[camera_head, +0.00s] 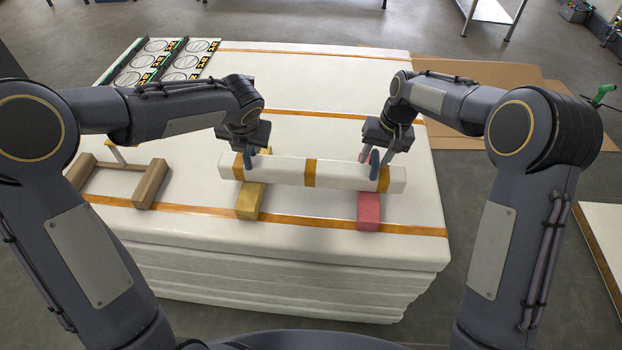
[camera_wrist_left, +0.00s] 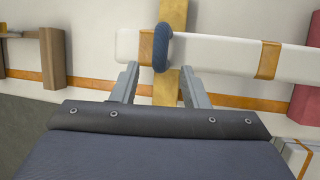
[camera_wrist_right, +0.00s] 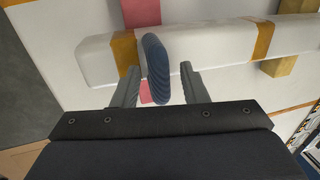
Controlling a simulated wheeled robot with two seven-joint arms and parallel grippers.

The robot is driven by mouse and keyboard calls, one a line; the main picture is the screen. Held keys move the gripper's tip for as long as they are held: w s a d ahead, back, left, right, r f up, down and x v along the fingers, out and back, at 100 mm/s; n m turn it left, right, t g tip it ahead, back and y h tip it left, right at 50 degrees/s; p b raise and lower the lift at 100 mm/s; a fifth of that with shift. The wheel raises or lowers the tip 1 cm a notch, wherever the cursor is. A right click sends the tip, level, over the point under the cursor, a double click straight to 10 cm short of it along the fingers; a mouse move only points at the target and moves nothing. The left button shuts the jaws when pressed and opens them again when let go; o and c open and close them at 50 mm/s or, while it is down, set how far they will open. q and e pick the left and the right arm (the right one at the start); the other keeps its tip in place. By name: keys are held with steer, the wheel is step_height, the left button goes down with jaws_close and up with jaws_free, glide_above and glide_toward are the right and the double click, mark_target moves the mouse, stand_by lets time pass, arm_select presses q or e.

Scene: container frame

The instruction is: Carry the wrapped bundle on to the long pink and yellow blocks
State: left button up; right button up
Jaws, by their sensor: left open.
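The wrapped bundle (camera_head: 335,172) is a long white bar with orange bands and two blue loops. It lies across the long yellow block (camera_head: 249,202) and the long pink block (camera_head: 369,211), seemingly resting on both. My left gripper (camera_head: 249,154) is at the left blue loop; in the left wrist view its open fingers stand either side of the loop (camera_wrist_left: 162,48), apart from it. My right gripper (camera_head: 372,156) is at the right loop; in the right wrist view its fingers stand apart on both sides of that loop (camera_wrist_right: 157,70), with gaps showing.
The blocks stand on a white padded stack (camera_head: 330,228) with orange straps. Brown wooden blocks (camera_head: 150,184) lie at the left. Black-and-green panels with round markings (camera_head: 160,62) lie at the back left. Cardboard (camera_head: 480,72) lies on the floor behind right. The stack's middle back is clear.

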arm_select(q)
steer(key=v, duration=0.6)
arm_select(e)
step_height(320, 180, up, 12)
steer(key=d, duration=0.2)
steer(key=shift+d, duration=0.2)
arm_select(q)
steer(key=shift+s+r, duration=0.1)
steer(key=shift+s, duration=0.05)
arm_select(e)
steer(key=shift+s+f, duration=0.1)
